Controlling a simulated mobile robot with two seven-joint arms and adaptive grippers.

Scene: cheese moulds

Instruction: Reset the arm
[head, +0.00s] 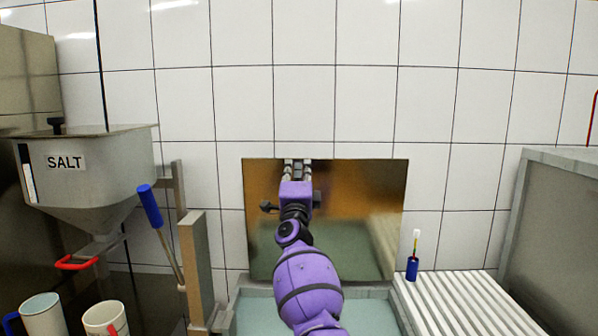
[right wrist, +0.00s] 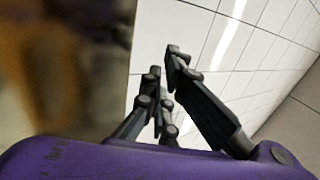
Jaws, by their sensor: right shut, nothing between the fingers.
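My right arm, purple with black joints, reaches up the middle of the head view. My right gripper (head: 298,165) is at its far end, pointing up and away, in front of the top edge of a brownish metal panel on the tiled wall. In the right wrist view my right gripper (right wrist: 168,65) has its dark fingertips close together with nothing between them, against white tiles. It looks clear of any object. My left gripper does not show in either view.
A SALT hopper (head: 92,175) with a red handle stands at left, beside a blue-handled lever (head: 150,206). Two mugs (head: 42,315) (head: 104,318) stand at the lower left. A ribbed white rack (head: 465,305) and a blue holder with a brush-like item (head: 412,268) are at right.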

